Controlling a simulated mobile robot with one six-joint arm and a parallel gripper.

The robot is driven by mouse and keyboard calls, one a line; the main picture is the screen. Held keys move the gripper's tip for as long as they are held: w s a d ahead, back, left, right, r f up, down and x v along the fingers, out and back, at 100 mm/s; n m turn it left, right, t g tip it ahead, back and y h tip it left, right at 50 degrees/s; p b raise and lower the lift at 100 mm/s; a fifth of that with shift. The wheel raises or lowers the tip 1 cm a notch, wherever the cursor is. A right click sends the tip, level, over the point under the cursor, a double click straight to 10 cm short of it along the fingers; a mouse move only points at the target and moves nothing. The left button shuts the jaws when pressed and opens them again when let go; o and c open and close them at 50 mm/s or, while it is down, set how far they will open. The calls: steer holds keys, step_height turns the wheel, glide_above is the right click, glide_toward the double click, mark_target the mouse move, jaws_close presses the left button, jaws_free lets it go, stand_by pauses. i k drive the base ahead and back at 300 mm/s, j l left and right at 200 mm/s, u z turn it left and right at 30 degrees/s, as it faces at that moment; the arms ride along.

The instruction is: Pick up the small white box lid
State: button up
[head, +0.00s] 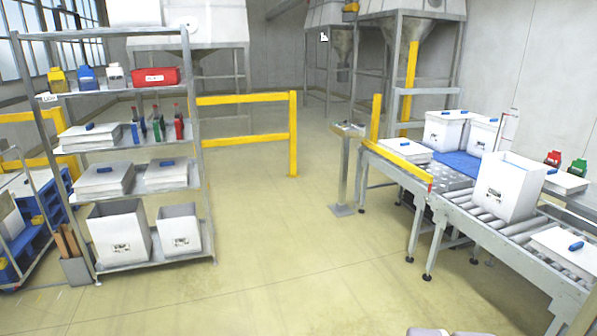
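Several white lids with blue handles are in the head view. On the left rack, a lid stack (90,138) lies on the second shelf. On the shelf below it are a larger stack (103,181) and a smaller-looking stack (166,177). On the right, one lid (404,151) lies at the conveyor's far left, one (565,183) beside the open white box (507,187), and one (563,252) on the near rollers. I cannot tell for certain which is the small box lid.
The rack (205,140) also holds two open white boxes on its bottom shelf, bottles and a red bin (155,77). Yellow barriers (293,135) stand behind it. A thin post stands left of the conveyor (470,220). The floor (290,245) between rack and conveyor is clear.

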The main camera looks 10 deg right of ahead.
mark_target(573, 252)
steer(key=i+l+z, duration=0.2)
steer(key=i+z, duration=1.15)
steer(key=i+j+z, duration=0.3)
steer(key=z, duration=0.15)
steer(key=i+l+z, duration=0.2)
steer(key=i, duration=0.4)
steer(key=i+z, duration=0.25)
steer(key=i, duration=0.35)
steer(key=i+z, duration=0.2)
steer(key=i, duration=0.4)
steer(key=i+j+z, duration=0.25)
steer(key=i, duration=0.35)
steer(key=i+j+z, duration=0.2)
steer(key=i, duration=0.4)
